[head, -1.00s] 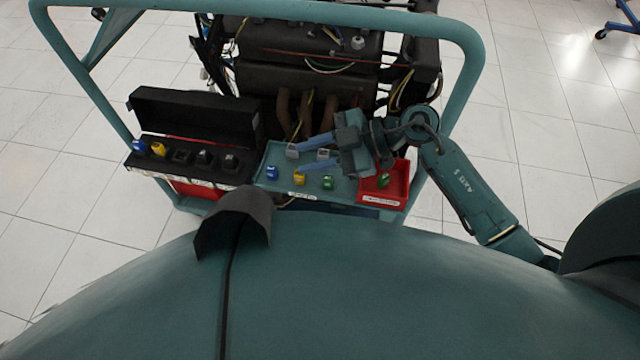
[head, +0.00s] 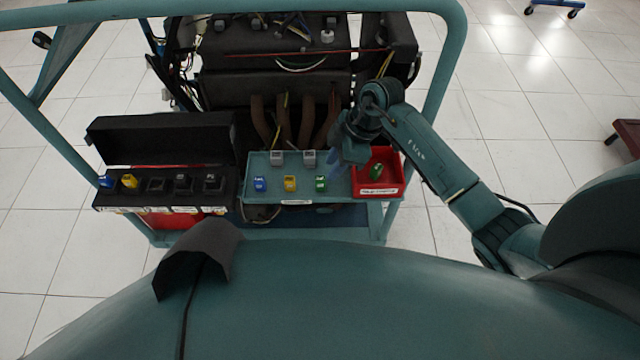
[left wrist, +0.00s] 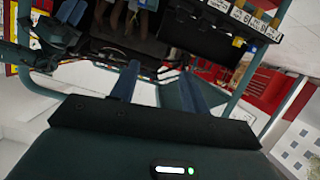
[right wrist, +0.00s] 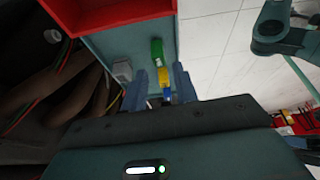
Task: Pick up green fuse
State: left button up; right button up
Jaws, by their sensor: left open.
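A green fuse (head: 320,183) stands on the teal tray (head: 280,199), right of a yellow fuse (head: 290,183) and a blue fuse (head: 260,184). Another green fuse (head: 376,171) lies in the red bin (head: 377,191). My right gripper (head: 338,160) is above the tray's right end, beside the bin. In the right wrist view its fingers (right wrist: 159,86) are apart and empty; the tray's green fuse (right wrist: 157,50) shows beyond them, with the yellow fuse (right wrist: 164,75) and blue fuse lined up behind. My left gripper (left wrist: 158,88) is open and empty, seen only in the left wrist view.
Two grey fuses (head: 277,157) stand at the tray's back. A black open case (head: 165,140) on the left holds a blue fuse (head: 105,181), a yellow fuse (head: 130,181) and several dark pieces. The engine (head: 280,90) and teal frame (head: 450,70) bound the area.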

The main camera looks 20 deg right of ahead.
aim_at(321, 178)
jog(key=b+x, duration=0.1)
jog(key=x, duration=0.6)
jog(key=shift+w+a+b, duration=0.2)
jog(key=shift+a+b, duration=0.05)
jog(key=shift+b, duration=0.1)
jog(key=shift+c, duration=0.2)
grip_shut()
